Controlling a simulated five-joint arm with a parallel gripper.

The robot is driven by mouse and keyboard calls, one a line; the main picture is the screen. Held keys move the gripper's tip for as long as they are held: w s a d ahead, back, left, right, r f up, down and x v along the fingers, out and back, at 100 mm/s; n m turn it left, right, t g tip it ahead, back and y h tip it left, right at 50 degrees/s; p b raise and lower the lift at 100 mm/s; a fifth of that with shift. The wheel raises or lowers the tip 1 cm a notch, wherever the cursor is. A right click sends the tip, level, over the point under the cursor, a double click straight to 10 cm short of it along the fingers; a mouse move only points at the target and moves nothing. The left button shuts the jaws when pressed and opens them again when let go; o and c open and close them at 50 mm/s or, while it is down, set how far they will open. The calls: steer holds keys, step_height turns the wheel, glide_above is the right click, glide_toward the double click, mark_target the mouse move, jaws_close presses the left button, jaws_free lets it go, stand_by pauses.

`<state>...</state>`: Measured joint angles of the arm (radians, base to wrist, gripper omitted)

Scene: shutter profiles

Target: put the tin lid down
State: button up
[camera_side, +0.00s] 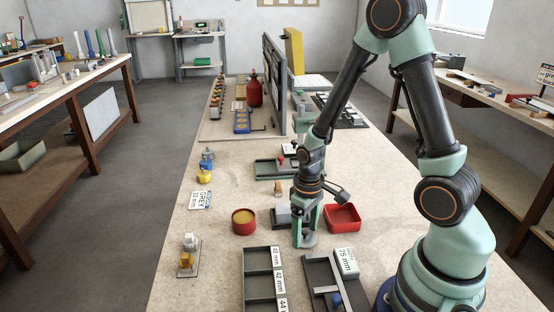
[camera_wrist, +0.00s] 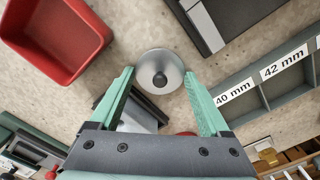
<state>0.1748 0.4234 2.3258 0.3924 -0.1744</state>
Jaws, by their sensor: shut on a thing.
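The tin lid (camera_wrist: 160,72) is a round, silver-grey disc with a dark knob in its middle. In the wrist view it sits between the fingertips of my gripper (camera_wrist: 162,76), which is shut on it. In the side view my gripper (camera_side: 307,236) points down near the table's middle, and the lid is hard to make out at its tips. I cannot tell whether the lid touches the table. A round red tin (camera_side: 243,222) with a yellowish inside stands open on the table, left of my gripper.
A red square bin (camera_side: 342,218) stands just right of my gripper; it also shows in the wrist view (camera_wrist: 55,35). A grey block (camera_wrist: 137,118) lies close beside the fingers. A labelled compartment tray (camera_side: 258,262) and a dark 75 mm tray (camera_side: 319,271) stand in front.

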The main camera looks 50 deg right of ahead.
steer(key=shift+f, duration=0.15)
steer(key=o, duration=1.3)
step_height(320, 180, up, 13)
step_height(320, 180, up, 11)
steer(key=t, duration=0.5)
glide_above(305, 231)
steer(key=s+a, duration=0.1)
steer(key=a, duration=0.4)
steer(key=shift+s+a+r+t, duration=0.15)
steer(key=shift+s+r+t, duration=0.15)
steer(key=shift+r, duration=0.1)
